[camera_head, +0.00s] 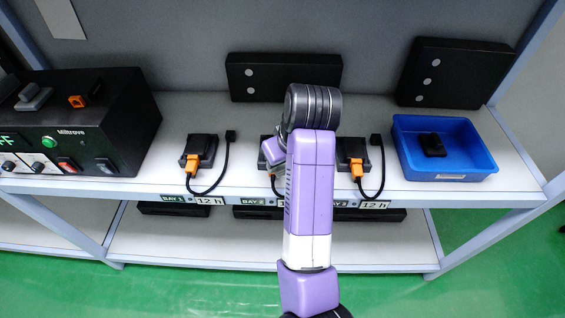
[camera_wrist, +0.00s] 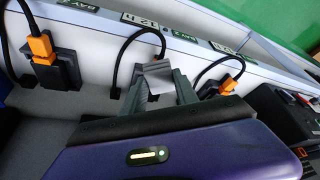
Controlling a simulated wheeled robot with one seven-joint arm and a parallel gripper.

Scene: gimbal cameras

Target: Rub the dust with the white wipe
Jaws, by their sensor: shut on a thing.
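My gripper (camera_wrist: 159,78) is shut on a small pale grey-white piece, which looks like the white wipe (camera_wrist: 157,83). It is over the middle bay, between two black charger units with orange plugs: one at the left (camera_wrist: 52,68) and one at the right (camera_wrist: 222,88) in the wrist view. I cannot make out any dust. Whether the wipe touches the surface beneath cannot be told.
The unit in bay 1 (camera_head: 201,147) and the bay 3 unit (camera_head: 352,150) have loose black cables. A black console (camera_head: 100,125) stands left. A blue bin (camera_head: 470,172) holding a dark object (camera_head: 433,145) stands right. Black boxes (camera_head: 268,75) line the back. White shelf (camera_head: 300,243) lies below.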

